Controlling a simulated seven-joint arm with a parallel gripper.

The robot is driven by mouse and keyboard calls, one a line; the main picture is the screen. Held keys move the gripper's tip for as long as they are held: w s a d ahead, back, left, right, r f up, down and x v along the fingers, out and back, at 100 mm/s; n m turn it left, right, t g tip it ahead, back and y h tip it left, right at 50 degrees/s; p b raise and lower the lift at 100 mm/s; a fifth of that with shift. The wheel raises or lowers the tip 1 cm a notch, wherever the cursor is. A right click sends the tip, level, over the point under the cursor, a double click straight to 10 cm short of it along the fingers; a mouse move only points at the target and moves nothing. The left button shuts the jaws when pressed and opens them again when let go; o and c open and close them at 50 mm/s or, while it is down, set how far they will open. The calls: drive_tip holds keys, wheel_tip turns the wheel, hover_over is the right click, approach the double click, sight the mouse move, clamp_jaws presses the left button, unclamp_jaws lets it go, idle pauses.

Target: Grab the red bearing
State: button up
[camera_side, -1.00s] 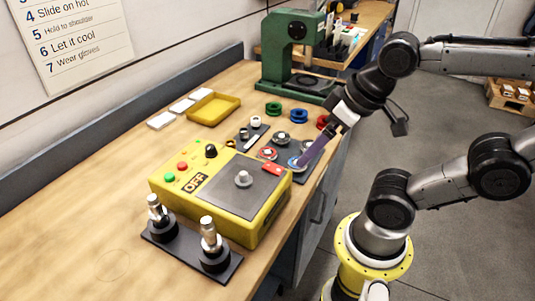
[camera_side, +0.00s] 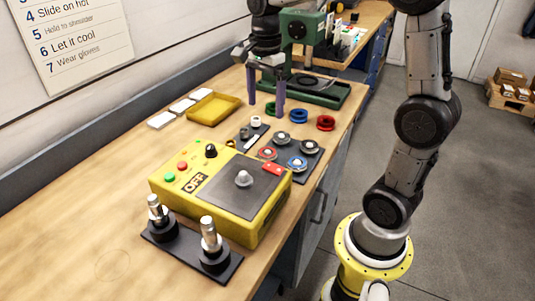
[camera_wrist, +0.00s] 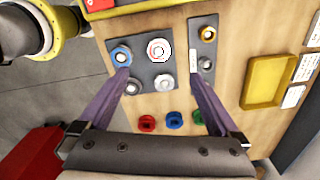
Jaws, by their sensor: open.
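The red bearing (camera_side: 267,153), a pale metal ring with a red band, lies on a dark pad (camera_side: 284,145) behind the yellow box. In the wrist view the red bearing (camera_wrist: 158,49) sits at the pad's upper right, ahead of the fingertips and roughly between their lines. My gripper (camera_side: 266,109) is open and empty, with two purple fingers pointing down over the table behind the pad.
A blue bearing (camera_side: 297,162) and grey ones share the pad. Loose green, blue (camera_side: 298,116) and red (camera_side: 326,122) rings lie behind it. A yellow box (camera_side: 220,190) with a plate and buttons stands in front. A green press (camera_side: 303,50) and yellow tray (camera_side: 213,108) stand behind.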

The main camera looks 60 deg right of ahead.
sight(268, 151)
drive_tip(key=f, duration=1.4)
drive_tip(key=shift+s+d+f, duration=0.1)
drive_tip(key=shift+d+f, duration=0.05)
drive_tip(key=shift+d, duration=0.25)
drive_tip(key=c, duration=1.5)
